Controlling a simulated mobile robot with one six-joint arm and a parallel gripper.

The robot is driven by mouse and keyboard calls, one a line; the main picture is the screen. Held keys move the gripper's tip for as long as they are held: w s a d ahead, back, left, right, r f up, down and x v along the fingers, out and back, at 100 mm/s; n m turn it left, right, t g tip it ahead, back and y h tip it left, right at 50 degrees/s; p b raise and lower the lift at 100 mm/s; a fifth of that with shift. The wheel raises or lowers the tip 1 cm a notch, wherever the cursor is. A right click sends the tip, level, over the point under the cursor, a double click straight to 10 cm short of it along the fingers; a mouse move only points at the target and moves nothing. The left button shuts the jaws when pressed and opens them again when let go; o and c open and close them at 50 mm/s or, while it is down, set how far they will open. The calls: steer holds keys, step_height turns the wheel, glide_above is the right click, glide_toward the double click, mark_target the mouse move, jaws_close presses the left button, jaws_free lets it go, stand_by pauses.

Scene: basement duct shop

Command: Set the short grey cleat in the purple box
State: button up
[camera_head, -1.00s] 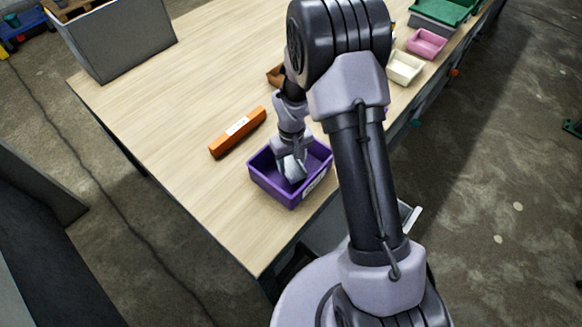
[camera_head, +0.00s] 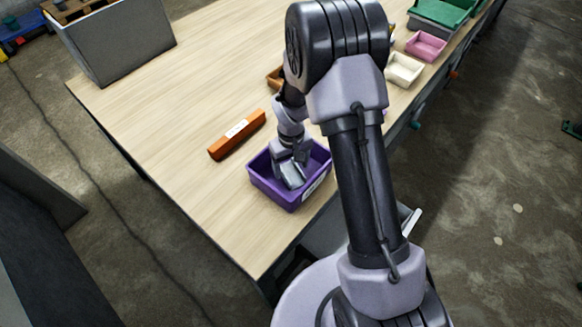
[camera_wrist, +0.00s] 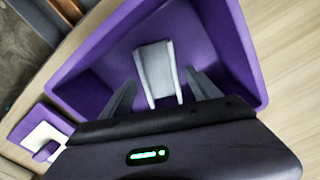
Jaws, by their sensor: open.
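The purple box (camera_head: 262,181) stands on the table near its front edge; it also fills much of the wrist view (camera_wrist: 205,45). The short grey cleat (camera_wrist: 155,72) is a channel-shaped piece inside the box. In the head view the cleat (camera_head: 293,176) shows just below my gripper (camera_head: 290,166). In the wrist view my gripper (camera_wrist: 160,95) is open, with one finger on each side of the cleat and a gap to each. The fingers reach into the box. I cannot tell whether the cleat lies flat on the box floor.
An orange long piece (camera_head: 237,134) with a white label lies left of the box. A cream bin (camera_head: 404,69), a pink bin (camera_head: 426,46) and a green bin (camera_head: 440,10) stand at the back right. A grey case (camera_head: 118,42) stands at the far left.

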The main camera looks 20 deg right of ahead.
step_height(320, 180, up, 13)
steer(key=p, duration=0.3)
step_height(320, 180, up, 11)
steer(key=m+t, duration=0.2)
glide_above(291, 175)
steer(key=s, duration=0.4)
steer(key=s+a+r+m+t+y, duration=0.1)
steer(key=s+a+r+m+t, duration=0.1)
steer(key=s+r, duration=0.4)
steer(key=s+a+r+m+t+y, duration=0.1)
steer(key=s+r, duration=0.5)
steer(key=s, duration=0.6)
steer(key=shift+s+a+m+t, duration=0.15)
steer(key=shift+a+m+t, duration=0.3)
steer(key=shift+m, duration=0.35)
